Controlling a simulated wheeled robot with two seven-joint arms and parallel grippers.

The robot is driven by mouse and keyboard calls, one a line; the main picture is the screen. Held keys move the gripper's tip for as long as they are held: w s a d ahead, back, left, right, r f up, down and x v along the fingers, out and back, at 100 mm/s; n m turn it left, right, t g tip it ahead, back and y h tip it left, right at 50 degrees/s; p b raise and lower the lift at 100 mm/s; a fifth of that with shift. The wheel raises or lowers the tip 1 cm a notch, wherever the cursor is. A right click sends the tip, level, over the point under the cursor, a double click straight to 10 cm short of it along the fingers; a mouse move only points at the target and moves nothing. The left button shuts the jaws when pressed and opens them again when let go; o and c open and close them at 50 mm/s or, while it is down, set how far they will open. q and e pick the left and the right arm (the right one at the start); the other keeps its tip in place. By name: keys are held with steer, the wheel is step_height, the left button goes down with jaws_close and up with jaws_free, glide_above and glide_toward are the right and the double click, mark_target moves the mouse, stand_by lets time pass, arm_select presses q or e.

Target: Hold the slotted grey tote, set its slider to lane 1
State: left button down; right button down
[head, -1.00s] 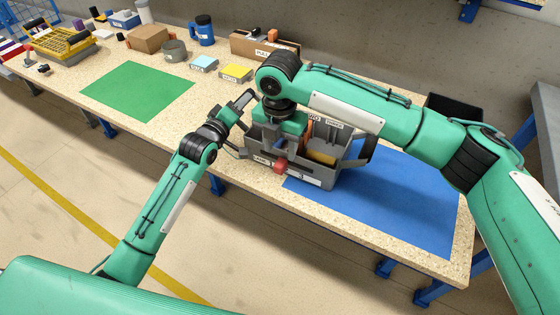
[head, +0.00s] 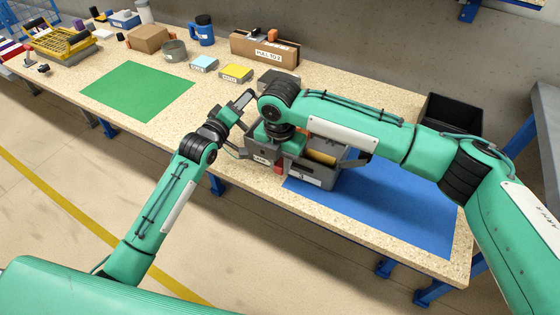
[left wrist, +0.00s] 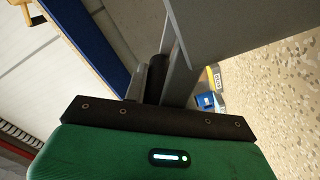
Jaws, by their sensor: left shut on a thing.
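The grey tote (head: 325,176) stands at the bench's front edge, partly on the blue mat (head: 400,205). My right arm hides part of it. A small red block (head: 279,168), apparently the slider, shows at its front, partly covered. The lane markings cannot be read. My left gripper (head: 240,123) is shut at the tote's left side, apparently on its handle; the left wrist view shows a grey wall (left wrist: 235,28) close ahead. My right gripper (head: 278,152) points down at the tote's front left, close to the red block. Its fingertips are hidden, so contact cannot be told.
A green mat (head: 137,91) lies clear on the left. A black bin (head: 453,113) stands at the back right.

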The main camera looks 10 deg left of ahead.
steer(key=shift+w+a, duration=0.2)
steer(key=shift+a, duration=0.5)
steer(key=shift+w+a, duration=0.25)
steer(key=shift+a, duration=0.45)
steer(key=shift+w+a, duration=0.2)
steer(key=shift+a, duration=0.5)
steer(key=c, duration=1.2)
jaws_free()
steer(key=shift+a, duration=0.1)
